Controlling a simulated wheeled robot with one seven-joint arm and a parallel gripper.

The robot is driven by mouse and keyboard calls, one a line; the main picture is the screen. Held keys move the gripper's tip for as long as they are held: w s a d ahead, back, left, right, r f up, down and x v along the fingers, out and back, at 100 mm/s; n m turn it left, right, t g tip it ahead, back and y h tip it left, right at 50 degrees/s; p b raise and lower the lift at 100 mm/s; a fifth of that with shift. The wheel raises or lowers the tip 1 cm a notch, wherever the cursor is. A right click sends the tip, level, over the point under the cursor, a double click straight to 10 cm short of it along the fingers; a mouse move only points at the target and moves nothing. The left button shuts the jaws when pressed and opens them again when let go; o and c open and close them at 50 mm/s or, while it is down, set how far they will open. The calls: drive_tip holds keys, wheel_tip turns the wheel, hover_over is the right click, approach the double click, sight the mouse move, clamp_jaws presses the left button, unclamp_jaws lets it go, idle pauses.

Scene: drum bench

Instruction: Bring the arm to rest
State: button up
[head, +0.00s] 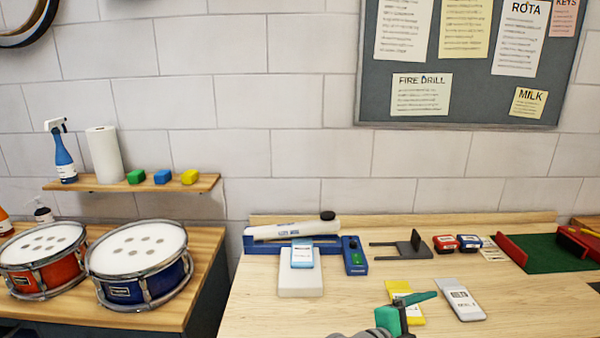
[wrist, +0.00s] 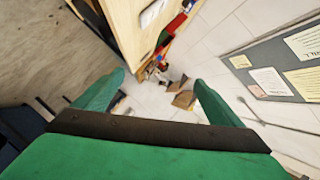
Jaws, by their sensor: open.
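My gripper (head: 410,306) shows at the bottom of the head view, above the front part of the wooden bench (head: 270,312). Its green fingers point off to the right, and it overlaps a yellow packet (head: 417,312) in the picture. In the wrist view my gripper (wrist: 160,84) has its two green fingers spread wide apart, with nothing between them. Beyond them are a tiled wall and shelf items seen tilted. Most of my arm is out of view.
A grey packet (head: 461,299) lies beside the yellow one. A blue stand with a white bar (head: 290,230) and a small blue device (head: 354,256) sit at the back left. A green mat tray (head: 548,252) is at right. Two drums (head: 138,248) stand on the left bench.

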drive_tip(key=s+a+f+n+t+y, duration=0.5)
drive_tip(key=s+a+f+n, duration=0.2)
drive_tip(key=f+n, duration=0.3)
drive_tip(key=s+a+f+n+t+y, duration=0.45)
drive_tip(key=s+a+f+n, duration=0.2)
drive_tip(key=n, duration=0.45)
drive_tip(key=s+a+f+n+y, duration=0.1)
drive_tip(key=s+a, duration=0.4)
drive_tip(key=s, duration=0.3)
drive_tip(key=s+a+f+n+y, duration=0.1)
drive_tip(key=s+a+y, duration=0.1)
drive_tip(key=s+a, duration=0.3)
drive_tip(key=s+a+f+n+g+y, duration=0.1)
drive_tip(key=s+a, duration=0.4)
drive_tip(key=s, duration=0.7)
drive_tip(key=shift+s+a, duration=0.3)
drive_tip(key=shift+a, duration=0.05)
